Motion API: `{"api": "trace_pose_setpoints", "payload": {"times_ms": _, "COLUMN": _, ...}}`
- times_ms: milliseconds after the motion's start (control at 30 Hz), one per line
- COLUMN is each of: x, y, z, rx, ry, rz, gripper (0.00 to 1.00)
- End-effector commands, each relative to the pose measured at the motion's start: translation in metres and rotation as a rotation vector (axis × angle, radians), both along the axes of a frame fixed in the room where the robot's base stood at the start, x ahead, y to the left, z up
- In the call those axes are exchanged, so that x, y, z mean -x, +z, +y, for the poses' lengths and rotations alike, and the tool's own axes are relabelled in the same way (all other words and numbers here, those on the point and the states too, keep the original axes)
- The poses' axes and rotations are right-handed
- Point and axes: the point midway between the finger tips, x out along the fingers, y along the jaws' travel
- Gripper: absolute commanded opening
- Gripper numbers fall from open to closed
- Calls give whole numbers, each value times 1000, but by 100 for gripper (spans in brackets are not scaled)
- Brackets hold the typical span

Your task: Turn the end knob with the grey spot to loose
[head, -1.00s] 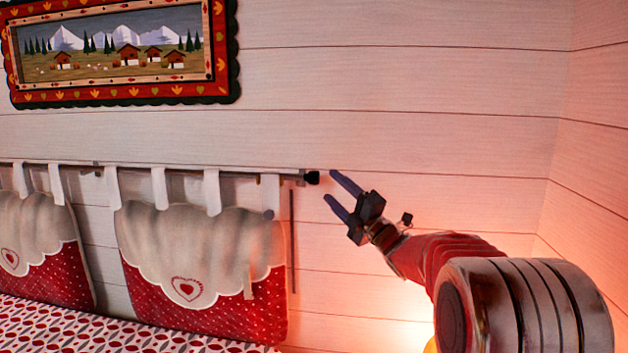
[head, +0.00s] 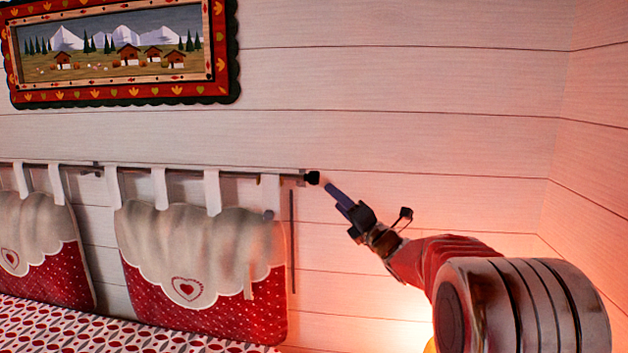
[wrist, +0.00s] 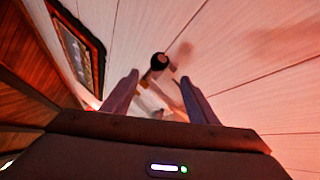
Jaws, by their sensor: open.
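The black end knob (head: 312,178) sits at the right end of a rail on the white plank wall. It also shows in the wrist view (wrist: 159,61), ahead of my gripper and between the lines of the two fingers. A grey spot cannot be made out on it. My gripper (head: 328,187) is just right of and slightly below the knob in the head view, apart from it. In the wrist view my gripper (wrist: 158,86) has its fingers spread with nothing between them. In the head view one finger largely hides the other.
The rail (head: 240,171) carries red and white hanging cushions (head: 205,265) above a patterned bed cover (head: 100,330). A framed mountain picture (head: 120,50) hangs above. The wall right of the knob is bare.

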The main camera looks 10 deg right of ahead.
Motion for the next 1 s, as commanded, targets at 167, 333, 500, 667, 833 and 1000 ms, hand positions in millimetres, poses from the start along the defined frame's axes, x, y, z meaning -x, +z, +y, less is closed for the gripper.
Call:
{"api": "trace_pose_setpoints", "payload": {"times_ms": 167, "x": -13, "y": 3, "z": 6, "rx": 0, "ry": 1, "rz": 0, "gripper": 53}}
{"api": "trace_pose_setpoints", "payload": {"times_ms": 333, "x": -32, "y": 8, "z": 13, "rx": 1, "ry": 1, "rz": -1, "gripper": 53}}
{"api": "trace_pose_setpoints", "payload": {"times_ms": 500, "x": -52, "y": 12, "z": 20, "rx": -1, "ry": 2, "rz": 0, "gripper": 53}}
{"api": "trace_pose_setpoints", "payload": {"times_ms": 667, "x": -69, "y": 16, "z": 28, "rx": -1, "ry": 2, "rz": 0, "gripper": 53}}
{"api": "trace_pose_setpoints", "payload": {"times_ms": 833, "x": -86, "y": 21, "z": 34, "rx": -2, "ry": 2, "rz": 0, "gripper": 53}}
{"api": "trace_pose_setpoints", "payload": {"times_ms": 1000, "x": -102, "y": 25, "z": 40, "rx": 0, "ry": 1, "rz": 0, "gripper": 53}}
